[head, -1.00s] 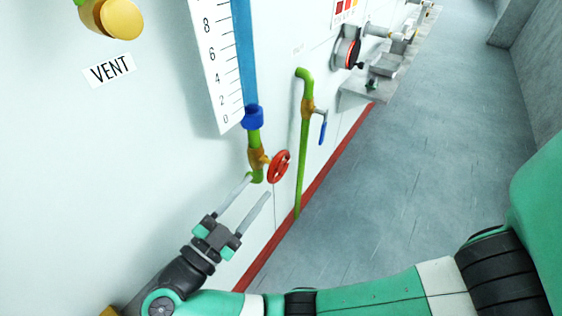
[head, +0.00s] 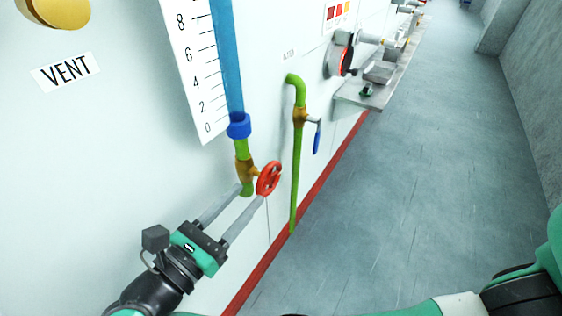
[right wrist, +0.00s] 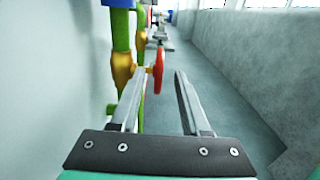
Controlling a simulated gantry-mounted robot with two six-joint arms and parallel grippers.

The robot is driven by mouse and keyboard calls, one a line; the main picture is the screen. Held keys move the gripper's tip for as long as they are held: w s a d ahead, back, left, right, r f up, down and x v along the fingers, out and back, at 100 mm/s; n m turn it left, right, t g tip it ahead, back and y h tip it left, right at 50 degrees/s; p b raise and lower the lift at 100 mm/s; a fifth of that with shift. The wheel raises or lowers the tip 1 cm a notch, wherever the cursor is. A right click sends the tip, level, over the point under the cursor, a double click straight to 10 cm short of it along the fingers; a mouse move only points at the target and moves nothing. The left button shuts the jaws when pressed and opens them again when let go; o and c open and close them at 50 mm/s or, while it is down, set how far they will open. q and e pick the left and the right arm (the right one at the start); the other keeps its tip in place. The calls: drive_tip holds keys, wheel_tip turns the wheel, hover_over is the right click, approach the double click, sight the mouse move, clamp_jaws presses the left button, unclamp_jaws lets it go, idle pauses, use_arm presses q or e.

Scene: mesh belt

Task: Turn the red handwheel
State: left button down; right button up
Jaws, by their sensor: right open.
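The red handwheel (head: 269,179) sits on a brass valve (head: 245,170) on the green pipe below the blue level tube, on the white wall. My right gripper (head: 251,194) is open, its two grey fingers pointing up toward the valve, with the tips just below the wheel. In the right wrist view the red handwheel (right wrist: 158,69) shows edge-on beyond the fingertips, between the two fingers (right wrist: 157,85) and nearer the left one. The fingers look empty; I cannot tell whether a tip touches the wheel. My left gripper is not in view.
A green pipe (head: 295,180) with a blue lever (head: 317,138) stands to the right of the handwheel. A scale board (head: 197,75) and blue tube (head: 227,60) are above. A grey shelf (head: 352,95) juts from the wall farther off. The floor to the right is clear.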

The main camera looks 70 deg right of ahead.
sight(261, 180)
drive_tip(key=shift+d+r+p, duration=0.1)
drive_tip(key=shift+r+p, duration=0.1)
drive_tip(key=shift+p, duration=0.15)
drive_tip(key=d+p, duration=0.1)
drive_tip(key=p, duration=0.3)
drive_tip(key=d+p, duration=0.1)
drive_tip(key=p, duration=0.3)
drive_tip(key=shift+s+d+r+p, duration=0.15)
drive_tip(key=shift+d+r+p, duration=0.15)
drive_tip(key=shift+r+p, duration=0.1)
drive_tip(key=d, duration=0.1)
drive_tip(key=d+p, duration=0.1)
drive_tip(key=d, duration=0.1)
drive_tip(key=shift+s+d+f+p, duration=0.25)
drive_tip(key=shift+s+f+p, duration=0.1)
drive_tip(key=shift+p, duration=0.05)
drive_tip(key=d, duration=0.5)
drive_tip(key=shift+s+d+f+b, duration=0.15)
drive_tip(key=shift+s+f+b, duration=0.1)
drive_tip(key=shift+s+b, duration=0.1)
clamp_jaws()
